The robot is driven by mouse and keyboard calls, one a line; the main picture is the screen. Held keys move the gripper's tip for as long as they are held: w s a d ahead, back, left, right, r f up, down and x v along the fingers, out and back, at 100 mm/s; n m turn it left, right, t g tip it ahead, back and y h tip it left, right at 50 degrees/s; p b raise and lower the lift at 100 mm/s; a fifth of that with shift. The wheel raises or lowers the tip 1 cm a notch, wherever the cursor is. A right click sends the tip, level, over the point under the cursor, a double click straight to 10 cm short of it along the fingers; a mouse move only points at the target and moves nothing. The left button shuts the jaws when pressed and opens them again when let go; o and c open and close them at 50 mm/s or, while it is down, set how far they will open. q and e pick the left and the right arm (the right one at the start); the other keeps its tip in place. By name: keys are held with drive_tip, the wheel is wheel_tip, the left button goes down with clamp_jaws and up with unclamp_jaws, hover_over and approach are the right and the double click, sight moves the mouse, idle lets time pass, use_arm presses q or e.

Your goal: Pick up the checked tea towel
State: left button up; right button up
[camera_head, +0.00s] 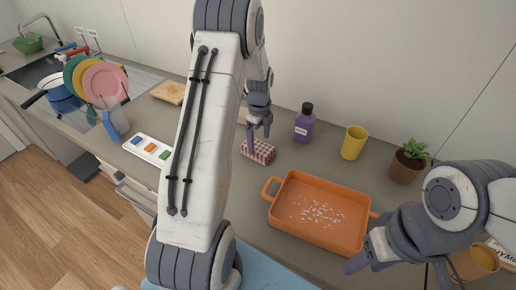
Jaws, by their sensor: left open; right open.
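The checked tea towel (262,153), red and white and folded, lies on the counter behind the orange tray; its left end is hidden behind my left arm. My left gripper (258,134) is open and points down at the towel, its fingers at the towel's upper edge; whether they touch it I cannot tell. My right gripper (362,262) is open and empty at the front right corner of the orange tray.
An orange tray (285,222) with white bits inside stands in front of the towel. A purple bottle (304,124), a yellow cup (353,143) and a potted plant (408,163) stand behind it. A dish rack with plates (104,82) and a sink are at the left.

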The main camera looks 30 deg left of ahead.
sight(258, 146)
use_arm(q)
wheel_tip(258, 146, down, 4)
drive_tip(key=shift+s+a+r+p, duration=0.15)
drive_tip(key=shift+r+p, duration=0.1)
drive_tip(key=shift+p, duration=0.15)
drive_tip(key=c, duration=1.2)
wheel_tip(258, 146, up, 9)
drive_tip(key=shift+r+b, duration=0.1)
drive_tip(key=shift+b, duration=1)
drive_tip(key=shift+r, duration=0.45)
